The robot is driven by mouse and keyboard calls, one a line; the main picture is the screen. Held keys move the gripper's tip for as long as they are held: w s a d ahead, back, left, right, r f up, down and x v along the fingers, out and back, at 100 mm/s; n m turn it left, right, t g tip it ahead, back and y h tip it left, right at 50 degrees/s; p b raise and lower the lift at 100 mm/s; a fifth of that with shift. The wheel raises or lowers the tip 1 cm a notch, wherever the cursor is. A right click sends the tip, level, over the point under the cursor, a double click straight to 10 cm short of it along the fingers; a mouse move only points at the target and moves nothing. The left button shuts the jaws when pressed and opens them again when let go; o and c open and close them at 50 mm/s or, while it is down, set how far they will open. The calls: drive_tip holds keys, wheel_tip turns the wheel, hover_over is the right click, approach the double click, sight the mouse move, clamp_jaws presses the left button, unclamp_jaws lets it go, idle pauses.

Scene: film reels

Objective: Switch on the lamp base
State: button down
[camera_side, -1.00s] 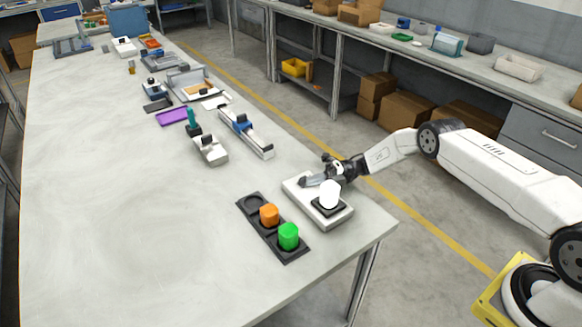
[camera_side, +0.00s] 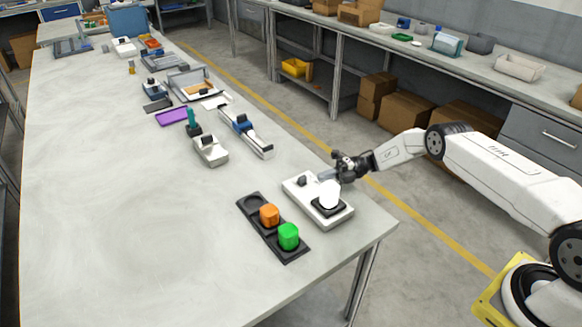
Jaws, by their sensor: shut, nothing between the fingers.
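The lamp base (camera_side: 292,190) is a pale flat block near the right corner of the table. A round white bulb (camera_side: 329,193) stands on its black square socket (camera_side: 329,208). The bulb looks bright white; I cannot tell for sure whether it is lit. A small dark switch knob (camera_side: 301,181) sticks up at the far left end of the base. My gripper (camera_side: 324,175) is shut and empty, to the right of the knob and behind the bulb. A gap shows between its fingertips and the knob.
A grey device (camera_side: 211,150) and a blue-and-white slider rail (camera_side: 246,133) stand farther back. The table's left front is clear.

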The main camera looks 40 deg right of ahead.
drive_tip(key=shift+v, duration=3.1)
drive_tip(key=w+a+r+m+t+h, duration=0.1)
drive_tip(key=w+r+m+t+h, duration=0.35)
drive_tip(key=r+m+h, duration=0.35)
drive_tip(key=w+a+r+m+t+h, duration=0.2)
drive_tip(key=w+r+m+t+h, duration=0.25)
drive_tip(key=r+m, duration=0.55)
drive_tip(key=s+a+m+g+h, duration=0.1)
drive_tip(key=s+m, duration=0.4)
drive_tip(key=s, duration=0.6)
drive_tip(key=s+a+f+m+g+h, duration=0.1)
drive_tip(key=s+m+g, duration=0.4)
drive_tip(key=s, duration=0.7)
drive_tip(key=s+a+m+g+h, duration=0.3)
drive_tip(key=s+a+m+g, duration=0.1)
drive_tip(key=s, duration=0.8)
drive_tip(key=shift+s+a+f+m+g, duration=0.3)
drive_tip(key=shift+f+m+g, duration=0.1)
drive_tip(key=shift+m, duration=0.2)
